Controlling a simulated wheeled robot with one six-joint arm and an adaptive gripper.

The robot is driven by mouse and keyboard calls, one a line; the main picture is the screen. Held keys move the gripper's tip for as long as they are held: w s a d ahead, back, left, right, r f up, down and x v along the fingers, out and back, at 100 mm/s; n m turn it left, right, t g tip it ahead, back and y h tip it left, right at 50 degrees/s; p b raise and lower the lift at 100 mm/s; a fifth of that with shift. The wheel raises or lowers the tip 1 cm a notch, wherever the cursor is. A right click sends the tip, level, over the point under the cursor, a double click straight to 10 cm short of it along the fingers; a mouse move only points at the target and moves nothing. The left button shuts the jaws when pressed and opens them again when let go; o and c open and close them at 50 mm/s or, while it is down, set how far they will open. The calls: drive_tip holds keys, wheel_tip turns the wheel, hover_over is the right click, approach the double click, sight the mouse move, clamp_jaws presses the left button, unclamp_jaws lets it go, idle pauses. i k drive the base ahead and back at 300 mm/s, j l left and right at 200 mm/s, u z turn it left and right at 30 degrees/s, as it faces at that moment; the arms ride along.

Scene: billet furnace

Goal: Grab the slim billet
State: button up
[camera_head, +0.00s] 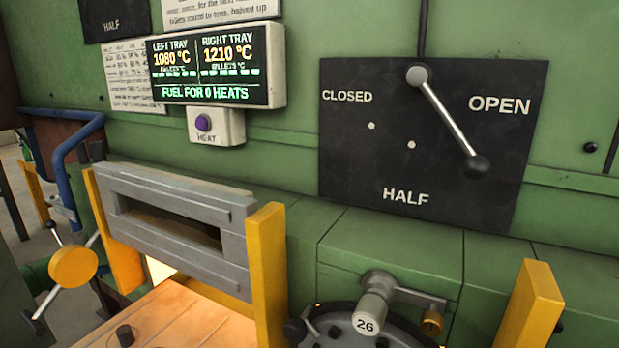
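No slim billet can be made out in the head view. My gripper is not in view either. A grey furnace door (185,250) with a slot in it stands between yellow posts at the lower left. Bright orange light shows below the door. What is behind the door is hidden.
A lever (447,120) on a black plate points down right, between OPEN and HALF. The display (212,66) reads left tray 1080 °C, right tray 1210 °C, fuel for 0 heats.

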sight(83, 156)
drive_tip(key=u, duration=1.3)
drive_tip(key=i+j, duration=0.25)
drive_tip(key=j, duration=0.3)
